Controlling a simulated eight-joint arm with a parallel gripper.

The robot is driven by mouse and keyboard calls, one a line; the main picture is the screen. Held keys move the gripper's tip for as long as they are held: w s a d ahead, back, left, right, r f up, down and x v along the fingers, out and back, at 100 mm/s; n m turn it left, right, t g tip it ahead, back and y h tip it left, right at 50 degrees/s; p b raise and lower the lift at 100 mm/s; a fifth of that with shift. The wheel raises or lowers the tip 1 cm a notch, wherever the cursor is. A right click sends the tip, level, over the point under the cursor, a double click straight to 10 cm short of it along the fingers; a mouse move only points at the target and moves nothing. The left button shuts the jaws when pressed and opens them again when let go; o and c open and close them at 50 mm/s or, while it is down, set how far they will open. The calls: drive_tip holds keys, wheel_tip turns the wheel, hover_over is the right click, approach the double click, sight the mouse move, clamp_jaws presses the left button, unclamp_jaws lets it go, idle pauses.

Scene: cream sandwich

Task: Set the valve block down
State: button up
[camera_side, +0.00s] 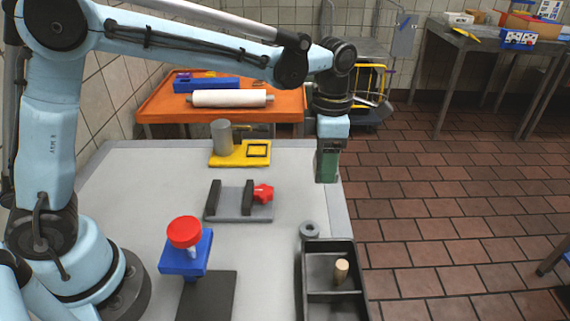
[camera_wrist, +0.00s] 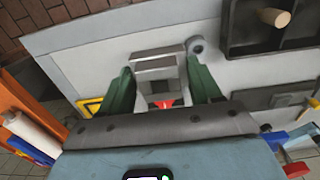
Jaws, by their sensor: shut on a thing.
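The valve block (camera_wrist: 156,66) is a grey block in the wrist view, between the two green fingers of my gripper (camera_wrist: 158,80). My gripper is shut on it. In the side view my gripper (camera_side: 327,172) points down near the right edge of the grey table (camera_side: 140,205). The near finger hides the block there, and I cannot tell how high it is held. A dark grey fixture (camera_side: 225,216) with two uprights and a red star knob (camera_side: 263,193) stands left and in front of my gripper; red also shows below the block in the wrist view.
A grey ring (camera_side: 310,229) lies behind a dark divided tray (camera_side: 331,292) holding a wooden peg (camera_side: 341,270). A yellow plate (camera_side: 240,157) with a grey cylinder (camera_side: 221,137) is at the back. A blue block (camera_side: 186,257) with a red knob stands beside a dark plate (camera_side: 207,297).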

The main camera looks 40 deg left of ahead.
hover_over(309, 179)
wheel_tip(309, 179, down, 6)
drive_tip(key=shift+f, duration=2.15)
drive_tip(key=shift+f, duration=0.2)
drive_tip(key=o, duration=1.2)
drive_tip(key=shift+r, duration=0.1)
